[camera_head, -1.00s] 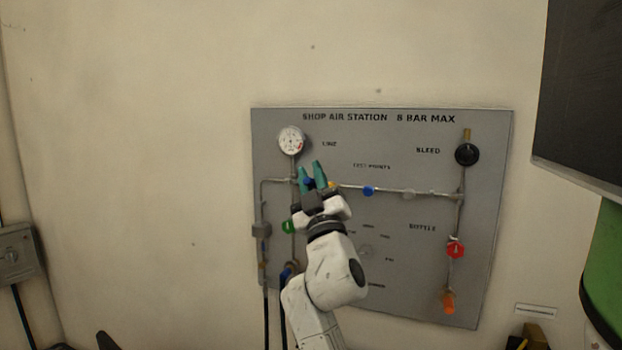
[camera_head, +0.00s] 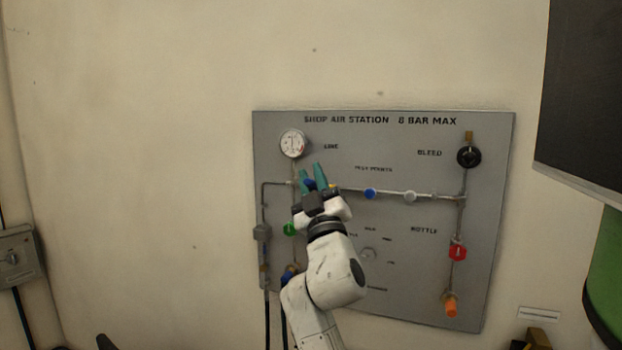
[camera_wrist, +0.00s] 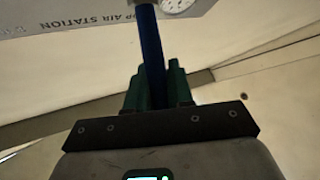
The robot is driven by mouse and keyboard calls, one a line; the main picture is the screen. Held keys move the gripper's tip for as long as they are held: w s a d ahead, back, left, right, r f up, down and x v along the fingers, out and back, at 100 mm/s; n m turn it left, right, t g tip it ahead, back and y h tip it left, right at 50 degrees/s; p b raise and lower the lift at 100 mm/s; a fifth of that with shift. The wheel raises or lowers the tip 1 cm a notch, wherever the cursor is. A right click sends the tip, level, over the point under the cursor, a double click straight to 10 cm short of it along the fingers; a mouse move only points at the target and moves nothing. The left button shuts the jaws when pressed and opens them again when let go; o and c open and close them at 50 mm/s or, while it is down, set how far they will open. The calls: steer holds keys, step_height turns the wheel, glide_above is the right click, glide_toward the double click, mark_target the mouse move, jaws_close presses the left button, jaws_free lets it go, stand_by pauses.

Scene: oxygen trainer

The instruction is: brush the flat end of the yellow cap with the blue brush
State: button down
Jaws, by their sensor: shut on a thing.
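The blue brush (camera_wrist: 150,45) is between the green fingers of my gripper (camera_wrist: 156,88) in the wrist view, its blue shaft pointing away toward the panel. In the head view my gripper (camera_head: 315,178) is in front of the panel's left half, shut on the brush, of which only a bit of blue (camera_head: 309,184) shows. The yellow cap (camera_head: 333,186) is barely visible just right of the fingers, on the horizontal pipe. My gripper partly covers it, and I cannot tell whether the brush touches it. The cap is not discernible in the wrist view.
The grey air station panel (camera_head: 400,290) carries a white gauge (camera_head: 292,144), a blue cap (camera_head: 370,193), a grey cap (camera_head: 410,196), a black knob (camera_head: 469,157), a red knob (camera_head: 457,252) and an orange part (camera_head: 450,306). A dark screen (camera_head: 590,100) hangs at the right.

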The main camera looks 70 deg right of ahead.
steer(key=shift+s, duration=0.2)
steer(key=shift+w+d+f+b, duration=0.1)
steer(key=shift+w+b, duration=0.5)
steer(key=shift+s+p, duration=0.5)
steer(key=shift+s, duration=0.1)
steer(key=shift+w+b, duration=0.5)
steer(key=shift+w, duration=0.1)
